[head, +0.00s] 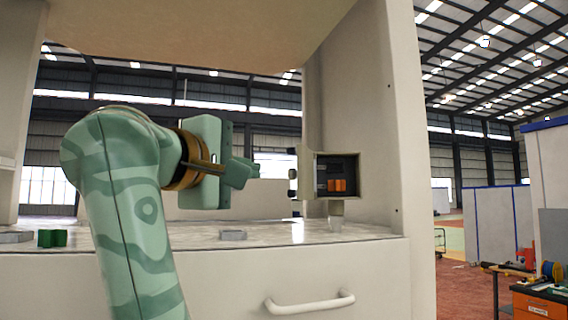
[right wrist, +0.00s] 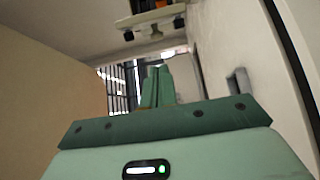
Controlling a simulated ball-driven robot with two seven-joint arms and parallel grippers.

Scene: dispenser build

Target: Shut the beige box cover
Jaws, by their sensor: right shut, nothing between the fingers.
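The beige box (head: 358,176) stands on a short post at the right of the counter, by the cabinet's side wall. Its front is open, and dark parts and an orange block (head: 337,185) show inside. Its beige cover (head: 304,164) stands swung out at the box's left edge. My right gripper (head: 252,170) is shut and empty, left of the cover with a gap between them. In the right wrist view its fingers (right wrist: 156,80) are together. A pale object with dark knobs (right wrist: 150,18) shows at the top there; I cannot tell surely whether it is the box. My left gripper is out of view.
A green block (head: 52,238) and a grey piece (head: 233,235) lie on the counter (head: 275,232). The cabinet's right wall (head: 378,120) rises close behind the box. A drawer handle (head: 310,303) sticks out below the counter. The counter between gripper and box looks clear.

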